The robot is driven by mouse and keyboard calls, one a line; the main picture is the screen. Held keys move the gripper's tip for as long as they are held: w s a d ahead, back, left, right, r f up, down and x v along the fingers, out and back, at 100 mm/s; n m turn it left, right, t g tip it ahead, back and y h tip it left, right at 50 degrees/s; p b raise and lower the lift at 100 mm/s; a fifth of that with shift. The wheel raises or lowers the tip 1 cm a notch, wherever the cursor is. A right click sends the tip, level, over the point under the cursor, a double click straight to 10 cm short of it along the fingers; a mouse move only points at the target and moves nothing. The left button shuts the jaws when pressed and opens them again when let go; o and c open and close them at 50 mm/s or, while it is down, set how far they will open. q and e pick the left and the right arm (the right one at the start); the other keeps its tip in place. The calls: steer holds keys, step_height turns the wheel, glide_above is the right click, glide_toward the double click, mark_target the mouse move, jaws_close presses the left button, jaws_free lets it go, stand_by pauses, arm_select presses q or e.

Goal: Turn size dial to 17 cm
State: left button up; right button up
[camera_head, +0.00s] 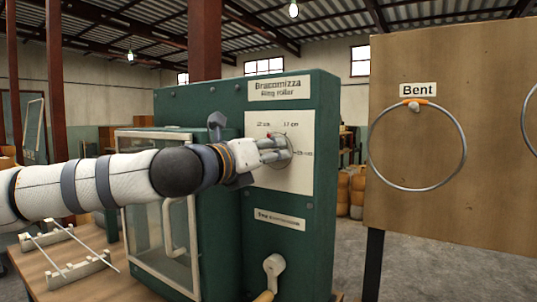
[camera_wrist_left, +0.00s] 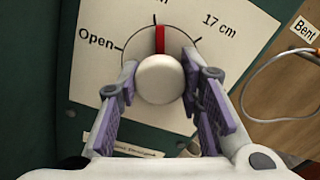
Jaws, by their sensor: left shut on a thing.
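The size dial (camera_wrist_left: 183,60) is a white disc on a white panel (camera_head: 262,179) of the green ring roller. It has a round pale knob (camera_wrist_left: 163,79) and a red pointer (camera_wrist_left: 160,39). In the left wrist view the pointer points up, near a mark whose label is mostly cut off. The "17 cm" label (camera_wrist_left: 219,25) and its mark are to the right of the pointer; "Open" (camera_wrist_left: 95,41) is to the left. My left gripper (camera_head: 281,149) is shut on the knob, a purple-padded finger on each side. My right gripper is not in view.
The green ring roller (camera_head: 318,185) has a glass-fronted door (camera_head: 160,245) and a crank (camera_head: 273,270) below the dial. A wooden board (camera_head: 480,150) labelled "Bent" stands at the right with a metal ring (camera_head: 463,150). A rack (camera_head: 68,267) lies on the table at left.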

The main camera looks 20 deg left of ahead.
arm_select(q)
steer(key=m, duration=1)
steer(key=shift+m, duration=0.4)
stand_by(0.4)
steer(key=o, duration=1.2)
